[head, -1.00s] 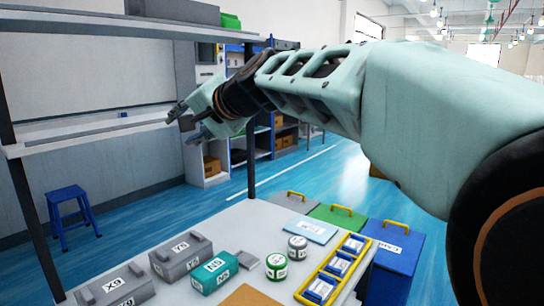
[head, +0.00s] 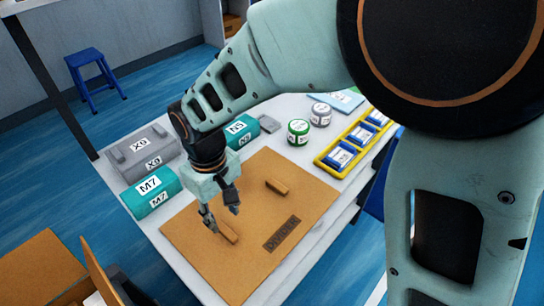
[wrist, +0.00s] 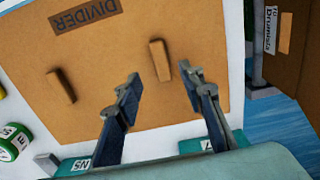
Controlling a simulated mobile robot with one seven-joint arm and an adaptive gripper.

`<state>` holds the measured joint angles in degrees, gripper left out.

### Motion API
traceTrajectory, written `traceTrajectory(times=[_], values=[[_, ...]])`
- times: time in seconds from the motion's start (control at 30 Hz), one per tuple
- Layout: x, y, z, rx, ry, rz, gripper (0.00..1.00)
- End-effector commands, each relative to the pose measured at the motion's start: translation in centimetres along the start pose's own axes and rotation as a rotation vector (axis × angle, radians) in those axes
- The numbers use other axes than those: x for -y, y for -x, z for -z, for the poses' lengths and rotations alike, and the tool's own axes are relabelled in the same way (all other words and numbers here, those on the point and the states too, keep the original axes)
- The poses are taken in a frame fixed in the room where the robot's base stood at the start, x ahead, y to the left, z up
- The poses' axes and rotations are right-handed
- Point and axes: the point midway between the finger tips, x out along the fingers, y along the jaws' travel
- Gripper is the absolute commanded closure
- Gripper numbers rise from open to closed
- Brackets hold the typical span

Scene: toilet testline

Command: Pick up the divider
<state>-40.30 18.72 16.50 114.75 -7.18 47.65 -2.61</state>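The divider (head: 255,220) is a flat brown board lying on the white table, with a dark "DIVIDER" label and two small raised brown handles. In the head view, my gripper (head: 222,214) points down at the handle (head: 228,232) nearer the board's left corner. In the wrist view, my gripper (wrist: 160,80) is open, its fingers apart. That same handle (wrist: 160,60) lies between and just beyond the fingertips, and no contact shows. The other handle (head: 277,187) is free; it also shows in the wrist view (wrist: 61,86).
Teal boxes (head: 150,194) and a grey box (head: 142,152) stand left of the board. Round cans (head: 299,132) and a yellow tray (head: 325,157) stand behind it. A brown carton (wrist: 284,40) is beside the table. A blue stool (head: 95,80) is on the floor.

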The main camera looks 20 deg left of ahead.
Motion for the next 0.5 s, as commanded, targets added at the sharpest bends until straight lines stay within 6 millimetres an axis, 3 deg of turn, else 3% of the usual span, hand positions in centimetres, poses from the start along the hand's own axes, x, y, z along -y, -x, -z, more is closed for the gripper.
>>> traceTrajectory(times=[0.27, 0.5], values=[[0.1, -2.5, 0.0, 0.000, -0.003, 0.002, 0.64], [0.2, -6.0, 0.0, -0.001, -0.002, 0.001, 0.64]])
